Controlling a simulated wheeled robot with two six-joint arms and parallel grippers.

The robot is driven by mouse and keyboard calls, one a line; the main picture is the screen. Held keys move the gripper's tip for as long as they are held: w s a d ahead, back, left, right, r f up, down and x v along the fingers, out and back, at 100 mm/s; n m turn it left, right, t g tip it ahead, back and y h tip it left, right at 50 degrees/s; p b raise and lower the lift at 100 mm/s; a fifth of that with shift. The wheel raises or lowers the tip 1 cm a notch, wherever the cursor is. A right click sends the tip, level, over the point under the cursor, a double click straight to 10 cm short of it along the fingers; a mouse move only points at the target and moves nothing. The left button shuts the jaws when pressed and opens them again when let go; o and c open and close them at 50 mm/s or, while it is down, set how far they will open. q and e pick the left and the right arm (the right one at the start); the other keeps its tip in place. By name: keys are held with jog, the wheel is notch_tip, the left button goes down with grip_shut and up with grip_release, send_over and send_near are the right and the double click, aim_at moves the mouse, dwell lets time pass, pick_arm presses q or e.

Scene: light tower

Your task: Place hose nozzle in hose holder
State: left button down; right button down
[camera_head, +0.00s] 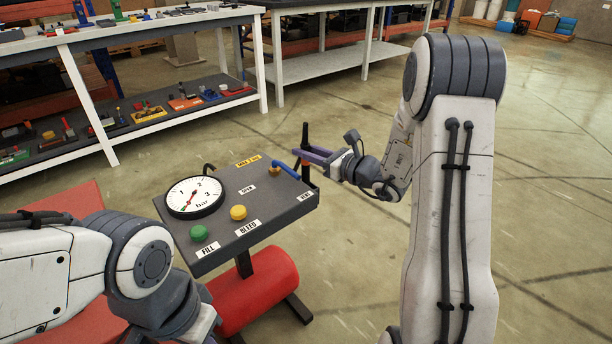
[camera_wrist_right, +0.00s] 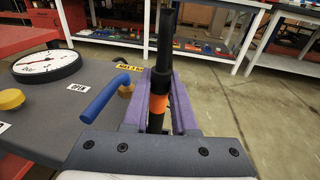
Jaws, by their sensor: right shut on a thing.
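The hose nozzle (camera_head: 305,136) is black with an orange band, and stands roughly upright at the panel's right end. My right gripper (camera_head: 309,155), with purple fingers, is shut on it at the orange band. In the right wrist view the nozzle (camera_wrist_right: 159,104) sits between both fingers, its long black tip pointing up. The nozzle's lower end reaches down beside the panel's back right corner; I cannot tell whether it touches anything. I cannot make out the hose holder clearly. My left gripper is not in view; only my left arm shows at the lower left.
The tilted grey panel (camera_head: 238,229) carries a round gauge (camera_head: 194,196), a green button (camera_head: 199,233), a yellow button (camera_head: 238,212) and a blue lever (camera_head: 285,169) close to the nozzle. A red tank (camera_head: 259,290) lies beneath. Workbenches stand behind; floor to the right is clear.

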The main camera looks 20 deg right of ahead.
aim_at(306, 167)
jog(key=shift+f+b, duration=0.9)
jog(key=shift+f, duration=1.55)
jog(key=c, duration=0.7)
grip_release()
